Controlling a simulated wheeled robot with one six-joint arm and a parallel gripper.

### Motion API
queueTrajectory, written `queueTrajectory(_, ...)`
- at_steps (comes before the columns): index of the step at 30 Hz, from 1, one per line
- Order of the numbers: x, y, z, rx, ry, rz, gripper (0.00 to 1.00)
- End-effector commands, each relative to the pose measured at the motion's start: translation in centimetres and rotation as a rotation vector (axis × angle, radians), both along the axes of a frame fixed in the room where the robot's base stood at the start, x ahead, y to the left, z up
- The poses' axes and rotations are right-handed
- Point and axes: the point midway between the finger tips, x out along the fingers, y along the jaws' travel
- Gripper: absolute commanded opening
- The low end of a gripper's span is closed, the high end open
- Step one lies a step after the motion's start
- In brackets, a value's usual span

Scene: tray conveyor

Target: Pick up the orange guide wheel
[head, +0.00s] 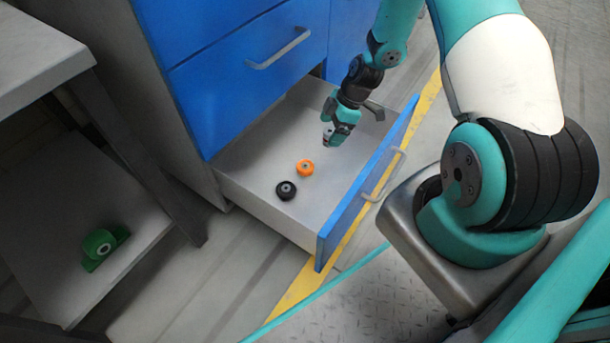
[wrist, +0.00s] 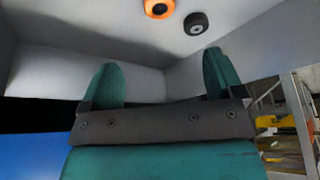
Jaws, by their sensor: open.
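The orange guide wheel (head: 305,168) lies in the open bottom drawer (head: 253,152), near its middle. It also shows at the top edge of the wrist view (wrist: 158,8), partly cut off. A black wheel (head: 286,190) lies close beside it, towards the lower left in the head view, and it shows in the wrist view (wrist: 196,23) too. My gripper (head: 328,134) hangs over the drawer, to the upper right of the orange wheel in the head view and apart from it. In the wrist view its two teal fingers (wrist: 165,80) are spread with nothing between them.
The drawer front (head: 368,185) with its handle stands on the right side of the drawer. Blue closed drawers (head: 235,85) rise behind it. A green wheel part (head: 102,246) sits on a low shelf (head: 55,215) at the left. The drawer floor around the wheels is otherwise mostly clear.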

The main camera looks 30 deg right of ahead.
Motion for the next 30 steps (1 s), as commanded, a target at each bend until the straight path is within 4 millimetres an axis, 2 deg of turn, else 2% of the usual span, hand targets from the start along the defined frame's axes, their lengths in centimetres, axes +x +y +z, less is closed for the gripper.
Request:
queueTrajectory(1,0.1,0.4,-1.4,0.001,0.002,0.003,0.87)
queueTrajectory(6,0.6,1.8,-5.1,0.001,0.003,0.003,0.87)
queueTrajectory(12,1.3,3.3,-8.9,0.001,0.002,0.003,0.87)
queueTrajectory(15,1.5,3.8,-10.0,0.001,0.003,0.001,0.87)
queueTrajectory(23,1.8,4.3,-11.0,0.000,0.001,0.000,0.87)
queueTrajectory(30,2.5,5.6,-13.8,0.000,0.001,0.001,0.87)
